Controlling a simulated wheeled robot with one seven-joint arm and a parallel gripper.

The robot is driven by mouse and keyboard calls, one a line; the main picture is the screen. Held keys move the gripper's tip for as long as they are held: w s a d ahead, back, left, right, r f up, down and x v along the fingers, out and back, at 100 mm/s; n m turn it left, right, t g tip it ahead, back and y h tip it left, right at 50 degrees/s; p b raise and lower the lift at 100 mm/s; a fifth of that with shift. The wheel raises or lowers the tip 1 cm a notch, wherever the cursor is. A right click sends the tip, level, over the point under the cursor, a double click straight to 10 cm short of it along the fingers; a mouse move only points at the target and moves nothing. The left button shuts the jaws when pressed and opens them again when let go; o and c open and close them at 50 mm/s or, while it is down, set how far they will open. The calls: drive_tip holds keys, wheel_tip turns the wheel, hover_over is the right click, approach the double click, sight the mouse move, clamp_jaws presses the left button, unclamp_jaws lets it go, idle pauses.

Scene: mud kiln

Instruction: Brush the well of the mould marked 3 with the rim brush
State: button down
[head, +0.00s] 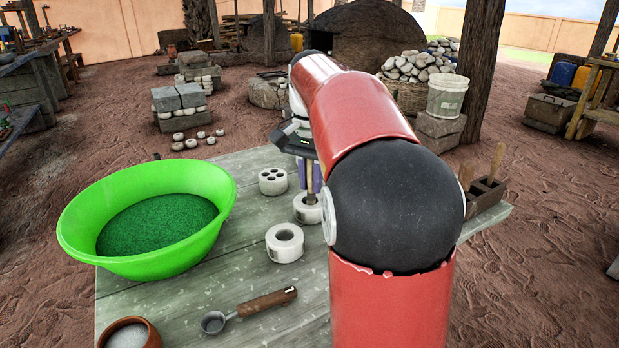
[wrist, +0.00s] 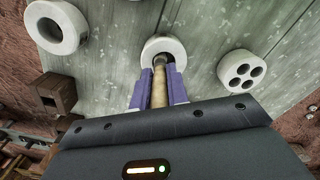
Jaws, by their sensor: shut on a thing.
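My gripper (head: 310,184) has purple fingers, shut on the wooden handle of a brush; the brush (wrist: 159,88) also shows in the wrist view. It points down at a white round mould (head: 307,213), and its dark tip is at the mould's well (wrist: 163,49). I cannot tell if the tip touches the well's floor. A second white mould (head: 284,248) with one wide well stands nearer in the head view. A third mould (head: 272,187) with several small holes stands farther back. No number is readable on any mould.
The grey plank table (head: 250,282) holds a big green basin (head: 90,235) of green grains at left. A ladle (head: 250,309) and a clay pot (head: 147,330) of white stuff lie in front. A dark holder (head: 484,200) with wooden handles stands at right.

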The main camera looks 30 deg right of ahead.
drive_tip(key=shift+r, duration=4)
